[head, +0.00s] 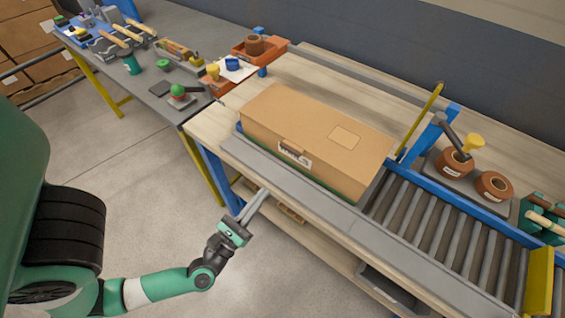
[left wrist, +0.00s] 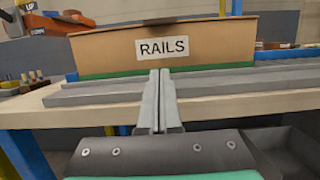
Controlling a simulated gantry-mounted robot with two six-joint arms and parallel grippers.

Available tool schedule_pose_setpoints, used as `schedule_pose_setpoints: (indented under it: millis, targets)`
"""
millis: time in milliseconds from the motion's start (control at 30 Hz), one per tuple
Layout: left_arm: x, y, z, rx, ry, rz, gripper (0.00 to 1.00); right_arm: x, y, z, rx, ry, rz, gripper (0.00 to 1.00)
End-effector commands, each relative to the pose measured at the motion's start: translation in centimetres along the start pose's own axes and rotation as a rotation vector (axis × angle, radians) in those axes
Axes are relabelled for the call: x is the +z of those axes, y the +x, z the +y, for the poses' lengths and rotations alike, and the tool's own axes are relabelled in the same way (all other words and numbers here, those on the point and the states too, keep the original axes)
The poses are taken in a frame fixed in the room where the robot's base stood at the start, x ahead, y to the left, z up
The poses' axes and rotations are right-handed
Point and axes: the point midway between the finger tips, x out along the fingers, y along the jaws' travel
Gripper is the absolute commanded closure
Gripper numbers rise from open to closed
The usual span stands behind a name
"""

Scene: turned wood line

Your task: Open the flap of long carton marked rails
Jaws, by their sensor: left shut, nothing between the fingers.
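The long carton (head: 300,120) is a brown cardboard box lying on the workbench, with a plain rectangle on its top and a dark tab at the upper edge of its front side. Its white RAILS label shows in the left wrist view on the carton's front (left wrist: 110,52). The top looks closed in the head view. My left gripper (head: 262,194) is in front of the bench edge, its fingers pointing at the carton's front, apart from it. Its fingers are together and empty, as the left wrist view also shows (left wrist: 159,76). My right gripper is not in view.
A grey rail (head: 300,200) runs along the bench front, before the carton. A second table (head: 165,95) with tools stands at the back left. The floor beside my left arm is clear.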

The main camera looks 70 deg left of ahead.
Motion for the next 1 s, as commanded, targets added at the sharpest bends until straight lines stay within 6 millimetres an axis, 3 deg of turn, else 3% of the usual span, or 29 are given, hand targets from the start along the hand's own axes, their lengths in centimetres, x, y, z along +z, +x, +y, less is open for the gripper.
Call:
schedule_pose_setpoints:
  millis: [167, 533, 700, 1000]
  targets:
    - [0.0, 2.1, 0.3, 0.01, 0.002, -0.004, 1.0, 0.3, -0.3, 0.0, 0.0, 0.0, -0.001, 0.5]
    - [0.7, 10.1, 0.1, 0.003, 0.0, -0.003, 1.0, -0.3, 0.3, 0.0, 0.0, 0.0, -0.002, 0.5]
    - [3.5, 10.4, 0.1, 0.0, 0.0, -0.001, 1.0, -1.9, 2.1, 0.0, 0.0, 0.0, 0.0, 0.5]
    - [3.9, 10.5, 0.1, 0.0, 0.001, 0.0, 1.0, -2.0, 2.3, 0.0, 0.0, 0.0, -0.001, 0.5]
